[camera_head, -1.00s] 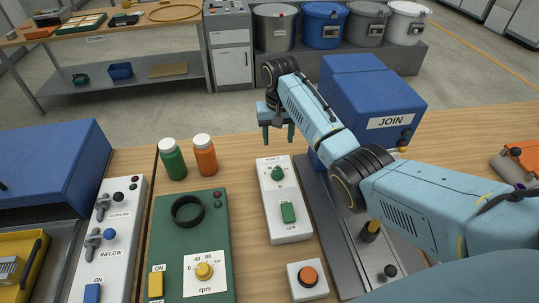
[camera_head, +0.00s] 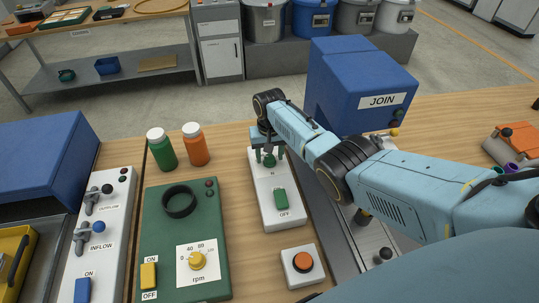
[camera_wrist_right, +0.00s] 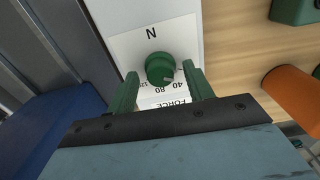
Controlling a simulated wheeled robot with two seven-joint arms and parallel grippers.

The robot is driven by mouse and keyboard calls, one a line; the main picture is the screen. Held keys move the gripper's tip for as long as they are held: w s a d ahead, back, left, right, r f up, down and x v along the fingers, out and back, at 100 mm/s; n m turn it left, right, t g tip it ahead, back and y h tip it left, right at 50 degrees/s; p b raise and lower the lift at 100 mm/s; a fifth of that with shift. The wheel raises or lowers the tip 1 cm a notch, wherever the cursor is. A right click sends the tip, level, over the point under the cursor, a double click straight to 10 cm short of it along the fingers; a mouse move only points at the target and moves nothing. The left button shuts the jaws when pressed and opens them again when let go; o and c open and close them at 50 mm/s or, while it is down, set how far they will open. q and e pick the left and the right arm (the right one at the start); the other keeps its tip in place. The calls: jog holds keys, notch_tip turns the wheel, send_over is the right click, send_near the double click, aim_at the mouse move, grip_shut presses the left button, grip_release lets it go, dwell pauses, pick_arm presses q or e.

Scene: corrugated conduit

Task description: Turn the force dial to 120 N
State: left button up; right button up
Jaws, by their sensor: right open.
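The green force dial (camera_wrist_right: 160,68) sits on a white panel marked N and FORCE in the right wrist view. Its pale pointer mark faces the lower right, near the 40; the 80 is further left, and the lettering is upside down. My right gripper (camera_wrist_right: 161,78) is open, with one green finger on each side of the dial; I cannot tell whether they touch it. In the head view my right gripper (camera_head: 269,157) is over the far end of the white force box (camera_head: 268,183) and mostly hides the dial. My left gripper is not in view.
A green OFF switch (camera_head: 281,198) is on the same box. An orange button (camera_head: 302,261) stands nearer. The green rpm box (camera_head: 190,225), a green bottle (camera_head: 161,150) and an orange bottle (camera_head: 195,145) are left. The blue JOIN machine (camera_head: 355,90) is at the right.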

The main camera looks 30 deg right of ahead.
jog(key=shift+c, duration=1)
jog(key=c, duration=0.8)
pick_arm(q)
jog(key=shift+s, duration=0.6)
